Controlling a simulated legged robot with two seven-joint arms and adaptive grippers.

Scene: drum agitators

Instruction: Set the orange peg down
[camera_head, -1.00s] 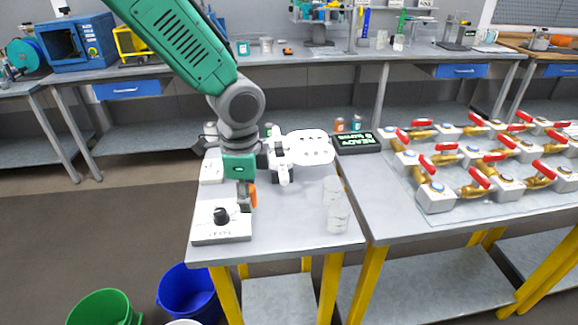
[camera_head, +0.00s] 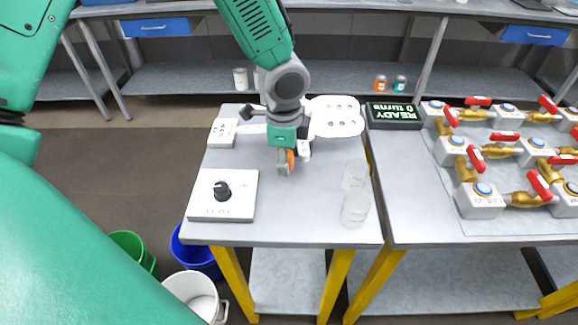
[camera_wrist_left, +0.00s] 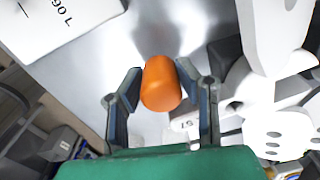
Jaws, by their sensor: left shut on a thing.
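The orange peg (camera_wrist_left: 161,83) is between the two fingers of my left gripper (camera_wrist_left: 160,92) in the left wrist view, and the fingers are shut on it. In the head view my left gripper (camera_head: 285,168) points down over the grey table (camera_head: 300,215), and a sliver of the orange peg (camera_head: 291,159) shows beside the fingers. Most of the peg is hidden there by the gripper. I cannot tell whether its lower end touches the table. My right gripper is not in view.
A white box with a black knob (camera_head: 222,192) stands left of the gripper, and clear beakers (camera_head: 355,192) stand to the right. A white plate with holes (camera_head: 336,116) and a READY display (camera_head: 394,115) are behind. Bare table lies in front.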

